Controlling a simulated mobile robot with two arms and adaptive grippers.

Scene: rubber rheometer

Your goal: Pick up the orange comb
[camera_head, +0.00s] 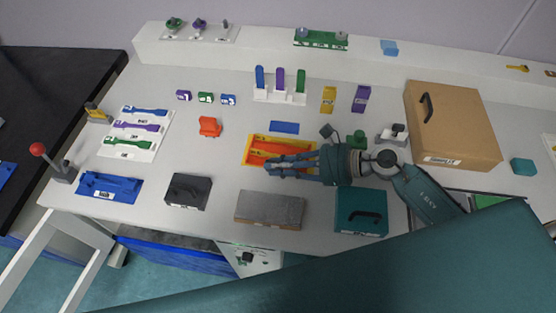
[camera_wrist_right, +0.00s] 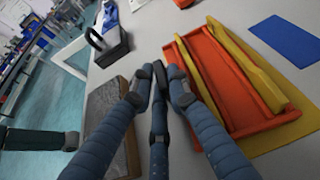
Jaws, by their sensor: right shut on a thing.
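The orange comb (camera_head: 262,145) appears as a long orange piece with raised lengthwise bars, on a yellow base (camera_head: 248,158) mid-table. In the right wrist view the orange piece (camera_wrist_right: 208,62) lies just right of the fingers, with yellow (camera_wrist_right: 245,60) beside and under it. My right gripper (camera_head: 272,166) reaches in from the right, low over the comb's near side. In the wrist view its fingers (camera_wrist_right: 164,78) are drawn together at the orange piece's left edge. The fingers hide the exact contact. My left gripper is not in view.
A grey block (camera_head: 270,209), a dark handled box (camera_head: 188,191) and a teal handled box (camera_head: 361,209) stand along the near side. A blue plate (camera_head: 285,127) lies behind the comb. A smaller orange object (camera_head: 209,127) stands to the left. A cardboard-coloured box (camera_head: 455,122) stands right.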

